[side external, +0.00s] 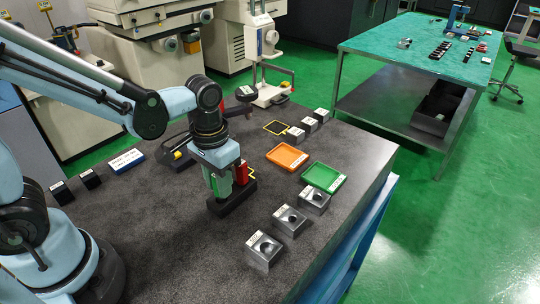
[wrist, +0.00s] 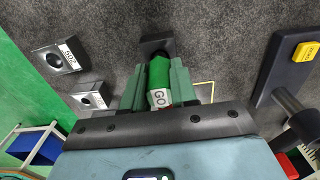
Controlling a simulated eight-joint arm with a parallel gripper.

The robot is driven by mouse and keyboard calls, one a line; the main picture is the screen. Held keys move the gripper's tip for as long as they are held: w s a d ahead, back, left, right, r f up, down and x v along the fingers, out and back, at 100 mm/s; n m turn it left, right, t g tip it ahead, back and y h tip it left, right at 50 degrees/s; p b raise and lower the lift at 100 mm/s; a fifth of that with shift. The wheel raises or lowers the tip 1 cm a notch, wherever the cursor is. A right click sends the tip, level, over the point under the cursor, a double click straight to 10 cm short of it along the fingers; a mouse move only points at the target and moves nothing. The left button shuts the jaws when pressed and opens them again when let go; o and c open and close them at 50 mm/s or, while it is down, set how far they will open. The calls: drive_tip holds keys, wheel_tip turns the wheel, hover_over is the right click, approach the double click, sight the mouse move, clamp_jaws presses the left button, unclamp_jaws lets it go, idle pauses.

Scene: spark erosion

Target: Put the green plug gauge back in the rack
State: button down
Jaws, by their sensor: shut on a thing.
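My gripper (side external: 222,188) points down over the dark bench, near its middle. In the wrist view its grey-green fingers (wrist: 156,88) are shut on the green plug gauge (wrist: 158,76), one on each side of its handle. A white label reading GO shows on the gauge. The black rack (side external: 236,202), a low block, lies directly below the fingers; part of it also shows past the gauge's far end in the wrist view (wrist: 151,44). A red upright piece (side external: 241,172) stands close beside the fingers at the rack. Whether the gauge's lower end is in a rack hole is hidden.
Steel blocks with round holes (side external: 313,200) stand at the front right. A green tray (side external: 324,178) and an orange tray (side external: 288,157) lie behind them. A black stand with a yellow part (wrist: 304,52) is right of my gripper in the wrist view. Bare bench lies front left.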

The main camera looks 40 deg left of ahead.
drive_tip(key=shift+f, duration=0.6)
idle(0.5)
drive_tip(key=c, duration=0.8)
unclamp_jaws()
drive_tip(key=shift+r, duration=6.05)
drive_tip(key=shift+a, duration=0.15)
drive_tip(key=shift+s+a+f+t, duration=0.15)
drive_tip(key=shift+a+f+t, duration=0.2)
drive_tip(key=shift+a+t, duration=0.7)
drive_tip(key=shift+s+a+f+t, duration=0.1)
drive_tip(key=shift+a+f+t, duration=0.25)
drive_tip(key=shift+a+t, duration=0.7)
drive_tip(key=shift+s+a+f+t, duration=0.15)
drive_tip(key=shift+a+f+t, duration=0.3)
drive_tip(key=shift+t, duration=1.05)
